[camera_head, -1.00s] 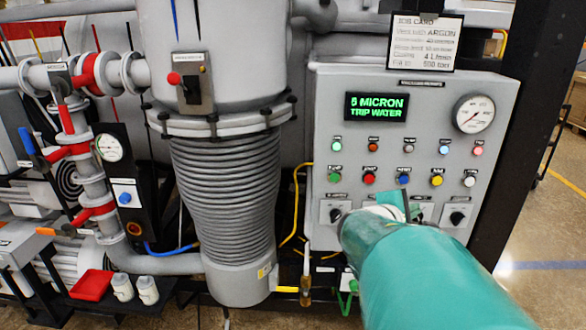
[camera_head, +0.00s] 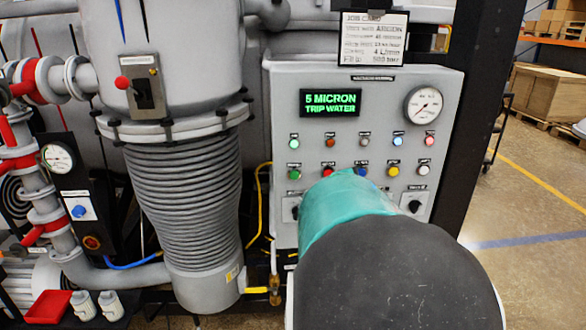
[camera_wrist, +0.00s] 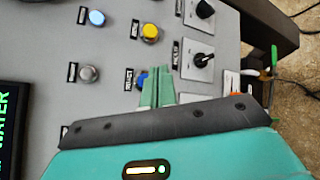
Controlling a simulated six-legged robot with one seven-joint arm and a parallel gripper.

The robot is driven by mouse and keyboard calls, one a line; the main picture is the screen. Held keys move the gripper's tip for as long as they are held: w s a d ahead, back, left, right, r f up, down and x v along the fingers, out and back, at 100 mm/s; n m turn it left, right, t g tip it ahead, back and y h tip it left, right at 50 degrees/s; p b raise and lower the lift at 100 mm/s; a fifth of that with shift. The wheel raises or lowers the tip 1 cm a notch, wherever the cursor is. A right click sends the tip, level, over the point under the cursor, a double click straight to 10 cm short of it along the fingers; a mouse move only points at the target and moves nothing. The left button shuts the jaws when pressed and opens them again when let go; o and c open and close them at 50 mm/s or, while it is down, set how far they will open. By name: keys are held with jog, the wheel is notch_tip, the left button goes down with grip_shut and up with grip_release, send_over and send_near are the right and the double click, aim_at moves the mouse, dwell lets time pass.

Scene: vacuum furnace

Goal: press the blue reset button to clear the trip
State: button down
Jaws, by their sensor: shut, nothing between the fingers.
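The blue reset button (camera_head: 361,171) is in the lower button row of the grey control panel (camera_head: 452,100), between a red and a yellow button. In the wrist view the blue button (camera_wrist: 141,82) is partly hidden by my gripper (camera_wrist: 157,70). Its green fingers are together and empty, with the tips beside the button; I cannot tell whether they touch it. In the head view my arm covers the gripper. The panel's display (camera_head: 331,103) reads "5 MICRON TRIP WATER" in green.
The yellow button (camera_wrist: 150,32) and black rotary knobs (camera_wrist: 204,60) are close to my fingers. A dial gauge (camera_head: 424,105) is at upper right. Left of the panel are a ribbed column (camera_head: 185,200) and another blue button (camera_head: 78,211). Open floor lies at right.

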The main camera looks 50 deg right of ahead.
jog(key=shift+w+d, duration=1.05)
jog(key=shift+w, duration=0.1)
dwell(1.3)
jog(key=shift+w+d, duration=0.2)
jog(key=shift+d, duration=0.1)
jog(key=shift+w+d, duration=0.2)
jog(key=shift+w, duration=0.05)
dwell(0.7)
jog(key=shift+s+a, duration=0.55)
jog(key=shift+s, duration=0.1)
dwell(0.3)
jog(key=shift+s+a, duration=1.7)
jog(key=shift+a, duration=0.05)
